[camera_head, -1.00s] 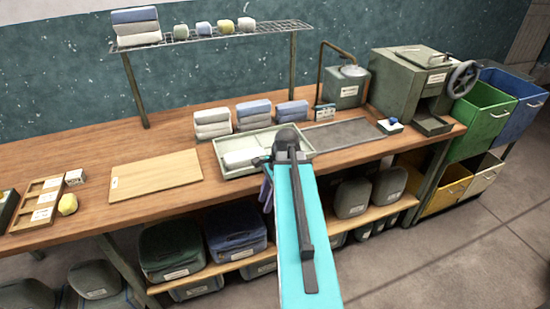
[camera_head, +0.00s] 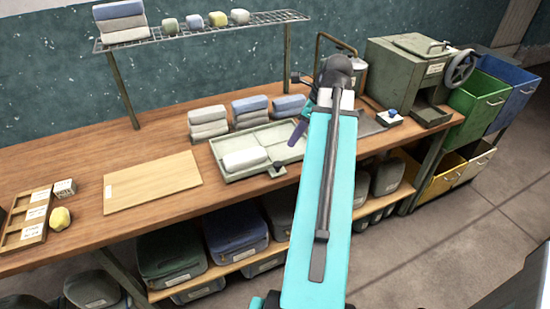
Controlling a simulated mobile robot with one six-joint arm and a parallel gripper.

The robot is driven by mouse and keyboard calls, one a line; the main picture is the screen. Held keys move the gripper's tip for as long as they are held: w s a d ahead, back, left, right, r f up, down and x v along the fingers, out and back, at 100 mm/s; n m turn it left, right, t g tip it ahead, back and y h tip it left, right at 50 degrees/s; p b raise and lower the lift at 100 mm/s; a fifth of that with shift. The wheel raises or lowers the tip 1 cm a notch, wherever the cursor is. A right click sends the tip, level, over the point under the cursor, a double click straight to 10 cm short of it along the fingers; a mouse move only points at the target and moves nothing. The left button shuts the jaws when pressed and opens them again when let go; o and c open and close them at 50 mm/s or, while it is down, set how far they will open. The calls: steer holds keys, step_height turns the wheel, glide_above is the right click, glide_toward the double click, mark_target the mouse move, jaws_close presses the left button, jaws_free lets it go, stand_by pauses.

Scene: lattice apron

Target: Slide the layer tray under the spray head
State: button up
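The layer tray (camera_head: 268,136) is a shallow pale grey-green tray on the wooden bench, left of my arm. A whitish block (camera_head: 245,160) lies in its left front part. A small dark piece shows at its front edge. My gripper (camera_head: 301,125) hangs at the tray's right end, with one purple finger showing. Whether it touches the tray, and whether it is open, I cannot tell. The spray head seems to be part of the green box with a bent brown pipe (camera_head: 337,40) behind my arm, which hides much of it.
Folded stacks (camera_head: 251,110) stand behind the tray. A dark flat strip (camera_head: 370,125) lies to its right, partly hidden by my arm. A press with a handwheel (camera_head: 408,75) stands at the bench's right end. A wooden board (camera_head: 152,182) lies to the left.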

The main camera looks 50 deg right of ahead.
mark_target(278, 163)
steer(key=shift+w+f, duration=0.1)
steer(key=shift+f, duration=0.05)
steer(key=shift+p+x, duration=1.15)
steer(key=shift+x, duration=5.6)
jaws_close()
